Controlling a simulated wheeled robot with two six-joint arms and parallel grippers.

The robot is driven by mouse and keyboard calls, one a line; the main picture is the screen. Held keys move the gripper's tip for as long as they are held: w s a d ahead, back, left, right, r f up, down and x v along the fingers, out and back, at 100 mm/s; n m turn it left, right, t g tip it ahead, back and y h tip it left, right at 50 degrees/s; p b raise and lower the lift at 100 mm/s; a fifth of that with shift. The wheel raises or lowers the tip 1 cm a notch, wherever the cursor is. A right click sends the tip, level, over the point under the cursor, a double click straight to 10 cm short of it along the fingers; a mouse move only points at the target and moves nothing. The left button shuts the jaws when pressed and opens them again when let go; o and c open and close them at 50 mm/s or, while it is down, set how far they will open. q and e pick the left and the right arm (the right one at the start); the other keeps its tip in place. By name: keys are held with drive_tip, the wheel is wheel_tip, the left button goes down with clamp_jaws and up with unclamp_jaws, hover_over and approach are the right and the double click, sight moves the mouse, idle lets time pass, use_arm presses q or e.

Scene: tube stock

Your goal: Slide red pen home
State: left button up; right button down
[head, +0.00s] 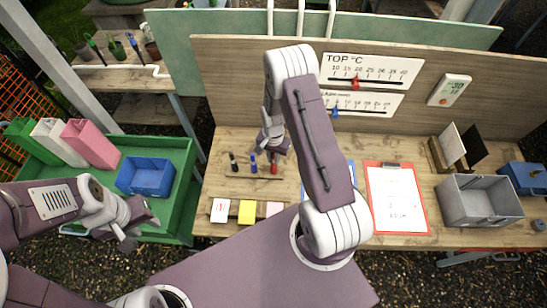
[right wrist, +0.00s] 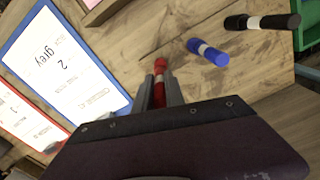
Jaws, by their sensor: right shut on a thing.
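The red pen (head: 274,169) is the rightmost of three pens at a low wooden strip (head: 250,178) on the bench. In the right wrist view, the red pen (right wrist: 160,68) with its white band sits between the two fingers of my right gripper (right wrist: 160,92), which is shut on it. My right gripper (head: 273,150) is above the strip in the head view. The pen's lower end is hidden, so I cannot tell how deep it sits. My left gripper (head: 142,232) is open and empty over the green cart's front edge.
Note pads (head: 246,211), a red clipboard (head: 426,228) and a grey bin (head: 480,208) are on the bench. A board with sliding scales (head: 368,70) stands behind.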

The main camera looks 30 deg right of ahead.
drive_tip(key=shift+f+b, duration=0.75)
drive_tip(key=shift+f, duration=0.4)
drive_tip(key=c, duration=1.3)
unclamp_jaws()
drive_tip(key=shift+r, duration=0.1)
drive_tip(key=shift+w+r, duration=0.1)
drive_tip(key=shift+r, duration=0.25)
wheel_tip(320, 180, up, 7)
drive_tip(key=shift+r+b, duration=0.15)
drive_tip(key=shift+b, duration=1)
drive_tip(key=shift+r, duration=0.5)
